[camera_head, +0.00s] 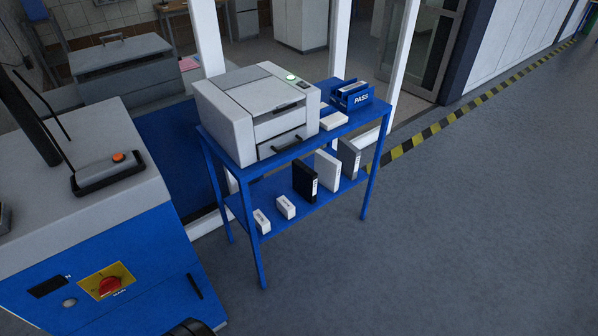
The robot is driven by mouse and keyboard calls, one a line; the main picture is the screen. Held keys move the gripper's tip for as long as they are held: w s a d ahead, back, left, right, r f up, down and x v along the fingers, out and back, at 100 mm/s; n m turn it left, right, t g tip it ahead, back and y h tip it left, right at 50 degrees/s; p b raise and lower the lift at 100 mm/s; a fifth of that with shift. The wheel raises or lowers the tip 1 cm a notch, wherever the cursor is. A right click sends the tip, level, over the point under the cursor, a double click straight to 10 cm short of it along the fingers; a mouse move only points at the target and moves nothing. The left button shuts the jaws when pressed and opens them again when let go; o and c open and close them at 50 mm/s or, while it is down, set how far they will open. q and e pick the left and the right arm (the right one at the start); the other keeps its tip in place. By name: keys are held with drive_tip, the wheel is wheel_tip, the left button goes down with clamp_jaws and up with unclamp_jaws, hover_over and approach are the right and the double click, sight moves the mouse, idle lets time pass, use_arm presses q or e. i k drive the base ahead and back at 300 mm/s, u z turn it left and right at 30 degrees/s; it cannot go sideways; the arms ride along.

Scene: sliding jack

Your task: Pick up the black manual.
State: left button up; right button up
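The black manual (305,181) stands upright on the lower shelf (238,205) of a blue table. Its narrow spine carries a white label and faces the open front side. It stands between a small white box on its left and a white binder (327,171) on its right, with the white binder close beside it. Neither of my grippers can be made out in this view.
A grey binder (349,158) and small white boxes (285,206) share the shelf. A printer (257,112) and a blue PASS tray (357,100) stand on top. A blue-grey machine (95,225) is at left. Floor (450,240) to the right is clear.

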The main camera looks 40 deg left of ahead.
sight(305, 179)
drive_tip(key=u, duration=0.6)
drive_tip(key=i, duration=0.95)
drive_tip(key=u, duration=1.55)
drive_tip(key=i, duration=0.5)
drive_tip(key=u, duration=0.45)
